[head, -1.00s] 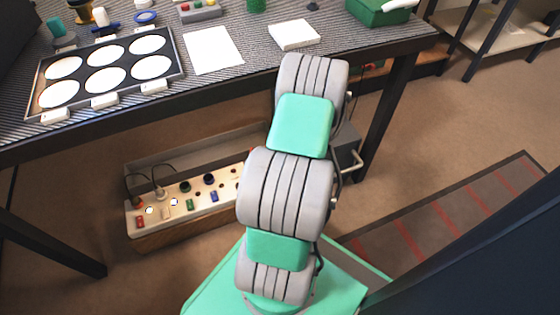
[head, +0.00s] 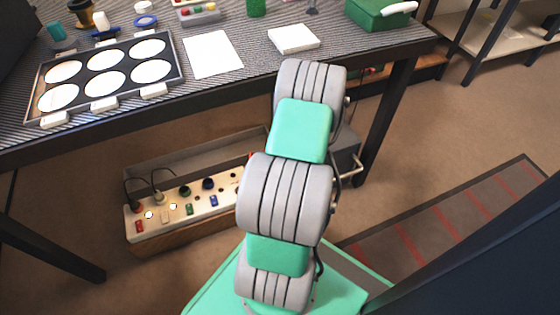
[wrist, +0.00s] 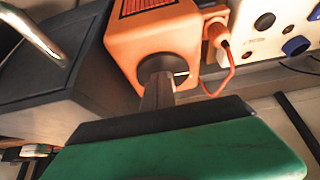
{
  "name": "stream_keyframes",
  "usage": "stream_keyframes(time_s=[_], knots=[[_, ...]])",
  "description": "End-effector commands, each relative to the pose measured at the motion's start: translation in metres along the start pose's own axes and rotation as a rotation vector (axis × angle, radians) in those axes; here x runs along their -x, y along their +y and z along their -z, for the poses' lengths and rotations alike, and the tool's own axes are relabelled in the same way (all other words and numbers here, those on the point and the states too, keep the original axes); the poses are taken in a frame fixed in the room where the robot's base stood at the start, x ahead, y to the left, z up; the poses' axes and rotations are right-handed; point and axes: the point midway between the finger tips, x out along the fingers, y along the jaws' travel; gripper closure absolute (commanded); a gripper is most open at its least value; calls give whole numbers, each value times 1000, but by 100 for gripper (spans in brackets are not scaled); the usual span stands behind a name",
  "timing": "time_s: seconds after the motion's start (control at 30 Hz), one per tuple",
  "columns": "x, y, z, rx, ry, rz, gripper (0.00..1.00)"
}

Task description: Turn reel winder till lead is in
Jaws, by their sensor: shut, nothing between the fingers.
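In the wrist view an orange box (wrist: 150,38) with a slotted dark panel on top stands straight ahead. It has a dark round recess or hub in its near face. My gripper (wrist: 158,88) is shut, its dark fingers together and pointing at that hub. Whether the tips touch it or stop just short I cannot tell. An orange plug (wrist: 218,36) with a thin orange-red lead (wrist: 230,78) is at the box's right side. No winder handle is clearly visible. In the head view my gripper is hidden behind my arm, below the table.
A white socket panel (head: 180,208) with coloured sockets lies low beneath the table (head: 240,85). In the wrist view a dark grey case (wrist: 50,85) with a metal handle (wrist: 42,35) is close on the left.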

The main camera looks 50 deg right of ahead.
Motion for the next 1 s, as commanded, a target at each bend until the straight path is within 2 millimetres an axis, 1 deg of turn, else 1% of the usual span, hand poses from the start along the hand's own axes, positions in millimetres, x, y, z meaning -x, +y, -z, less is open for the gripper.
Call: stream_keyframes(time_s=[0.37, 0.7, 0.9, 1.0], knots=[[0, -8, 1, 1, 0, 0, 100], [0, -9, 0, 1, 1, 0, 100], [4, -10, -6, -1, 0, 0, 100], [7, -9, -5, -1, 0, 0, 100]])
